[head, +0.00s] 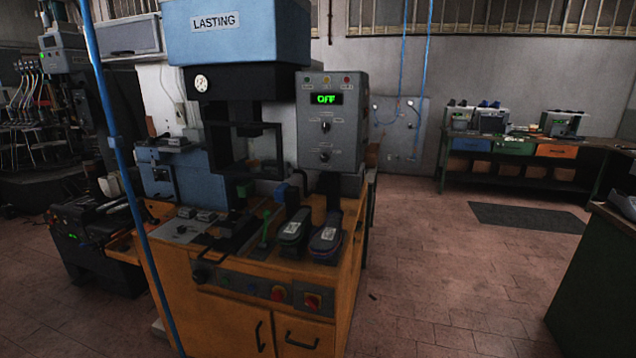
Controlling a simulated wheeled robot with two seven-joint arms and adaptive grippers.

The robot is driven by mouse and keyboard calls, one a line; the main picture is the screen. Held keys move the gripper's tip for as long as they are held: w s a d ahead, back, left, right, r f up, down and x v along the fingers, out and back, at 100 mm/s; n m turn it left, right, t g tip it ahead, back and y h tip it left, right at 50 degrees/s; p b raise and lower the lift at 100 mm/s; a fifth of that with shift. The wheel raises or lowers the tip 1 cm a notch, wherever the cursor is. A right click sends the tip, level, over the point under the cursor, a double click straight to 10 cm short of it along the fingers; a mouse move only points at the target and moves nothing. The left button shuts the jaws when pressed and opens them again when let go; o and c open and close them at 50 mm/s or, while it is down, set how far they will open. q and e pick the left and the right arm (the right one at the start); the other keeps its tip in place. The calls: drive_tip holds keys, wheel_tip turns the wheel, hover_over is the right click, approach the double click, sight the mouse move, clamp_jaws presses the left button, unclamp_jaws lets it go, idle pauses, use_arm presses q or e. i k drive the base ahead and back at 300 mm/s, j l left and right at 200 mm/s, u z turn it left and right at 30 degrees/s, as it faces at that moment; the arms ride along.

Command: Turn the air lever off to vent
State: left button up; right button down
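The heel press stands at centre left, a blue head marked LASTING (238,40) above a black frame on an orange cabinet (215,318). A green upright lever (266,228) stands on the cabinet top. A small blue handle-like part (281,192) shows just behind it, below the control box. I cannot tell which of these is the air lever, or its setting. A round white gauge (201,83) is on the frame; its reading is too small to tell. The grey control box (331,120) shows OFF in green. Neither of my grippers is in view.
Two dark shoe-like pieces with white labels, one (293,228) left of the other (326,238), stand at the cabinet's right edge. A blue hose (118,150) hangs at the left front. The tiled floor (440,270) to the right is clear. A workbench (520,150) stands at back right.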

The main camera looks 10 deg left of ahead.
sight(140, 204)
drive_tip(key=u, duration=1.65)
